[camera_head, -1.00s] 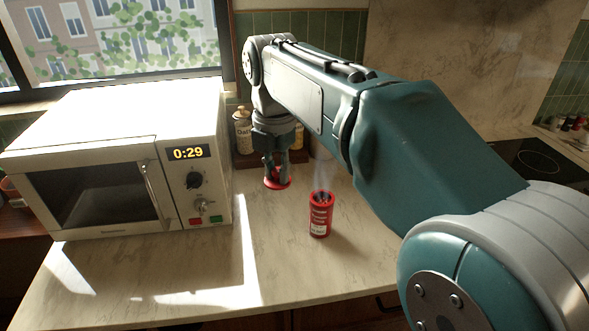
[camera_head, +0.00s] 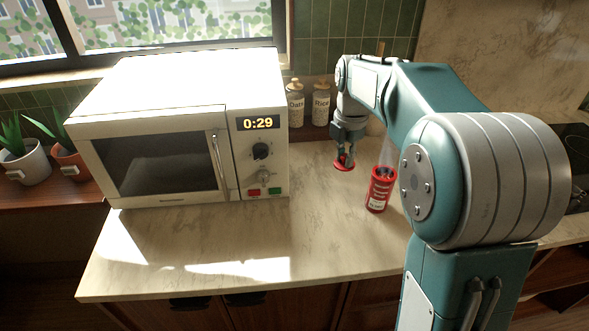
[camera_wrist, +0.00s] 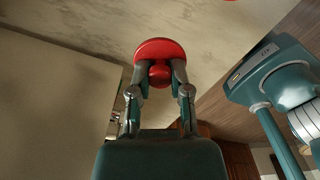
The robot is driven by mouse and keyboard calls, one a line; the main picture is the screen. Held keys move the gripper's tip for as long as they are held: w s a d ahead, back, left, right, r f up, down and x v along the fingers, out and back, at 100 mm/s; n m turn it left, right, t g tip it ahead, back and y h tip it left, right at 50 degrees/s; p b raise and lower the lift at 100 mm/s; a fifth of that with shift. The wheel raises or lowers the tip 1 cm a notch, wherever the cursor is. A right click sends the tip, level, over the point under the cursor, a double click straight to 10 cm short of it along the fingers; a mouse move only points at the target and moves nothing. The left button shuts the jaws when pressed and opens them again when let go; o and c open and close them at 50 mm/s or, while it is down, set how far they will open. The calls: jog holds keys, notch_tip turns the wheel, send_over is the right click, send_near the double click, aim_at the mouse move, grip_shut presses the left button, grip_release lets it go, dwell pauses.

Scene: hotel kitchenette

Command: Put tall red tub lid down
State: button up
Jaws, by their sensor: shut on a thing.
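The red lid (camera_head: 343,167) is round with a knob, and it also shows in the wrist view (camera_wrist: 159,48). My gripper (camera_head: 343,157) is shut on the lid's knob, between its two fingertips in the wrist view (camera_wrist: 160,73). The lid is level at or just above the counter; I cannot tell whether it touches. The tall red tub (camera_head: 380,190) stands upright and open to the right of the lid and nearer to the camera. Dark contents show at its mouth, and a faint vapour seems to rise from it.
A white microwave (camera_head: 180,130) reading 0:29 stands left of my gripper. Jars labelled Oats (camera_head: 295,104) and Rice (camera_head: 320,106) stand behind. The marble counter (camera_head: 320,235) is clear in front. Potted plants (camera_head: 25,160) stand at far left, and a dark cooktop (camera_head: 577,150) is at far right.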

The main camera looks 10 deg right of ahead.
jog(key=w+a+f, duration=0.3)
jog(key=w+f, duration=0.1)
jog(key=w, duration=0.5)
send_over(316, 169)
jog(key=f, duration=0.6)
jog(key=shift+s+a, duration=0.1)
jog(key=shift+s, duration=0.1)
jog(key=shift+w+f, duration=0.15)
jog(key=shift+f, duration=1.5)
jog(key=shift+f, duration=0.1)
jog(key=o, duration=0.7)
jog(key=shift+o, duration=0.2)
